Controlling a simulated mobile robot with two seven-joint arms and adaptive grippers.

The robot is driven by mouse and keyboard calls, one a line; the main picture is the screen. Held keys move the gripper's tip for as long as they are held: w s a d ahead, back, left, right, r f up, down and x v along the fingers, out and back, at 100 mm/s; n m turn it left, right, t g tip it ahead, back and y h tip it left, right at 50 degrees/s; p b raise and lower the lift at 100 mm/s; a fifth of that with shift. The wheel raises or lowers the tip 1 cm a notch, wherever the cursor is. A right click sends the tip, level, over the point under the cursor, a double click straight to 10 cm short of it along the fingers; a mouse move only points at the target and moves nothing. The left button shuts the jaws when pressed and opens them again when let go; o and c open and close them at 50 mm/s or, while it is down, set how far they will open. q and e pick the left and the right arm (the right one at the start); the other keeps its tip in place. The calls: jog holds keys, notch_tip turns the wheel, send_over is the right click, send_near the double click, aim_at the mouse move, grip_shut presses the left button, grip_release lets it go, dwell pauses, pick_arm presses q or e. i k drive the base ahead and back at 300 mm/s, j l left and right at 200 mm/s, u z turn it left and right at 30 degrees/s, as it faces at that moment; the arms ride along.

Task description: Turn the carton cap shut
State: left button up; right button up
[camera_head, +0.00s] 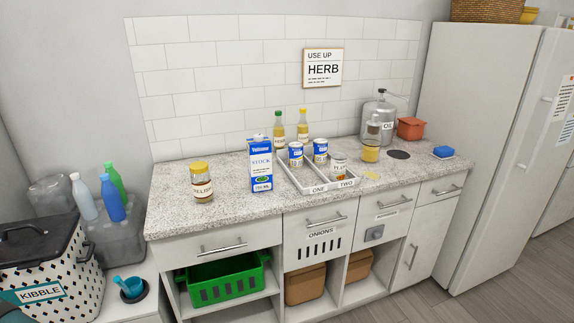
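Neither of my grippers is in view.
A relish jar (202,184) stands left of the carton. A tray (318,189) labelled ONE and TWO holds cans right beside it. Two bottles (279,131) stand behind. The counter's front left is clear.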

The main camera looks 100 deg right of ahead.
aim_at(257, 138)
jog(key=z, duration=3.1)
jog(key=i+j, duration=0.1)
jog(key=i, duration=0.25)
jog(key=i+j+z, duration=0.1)
jog(key=i+z, duration=0.25)
jog(key=i+j+z, duration=0.2)
jog(key=z, duration=0.15)
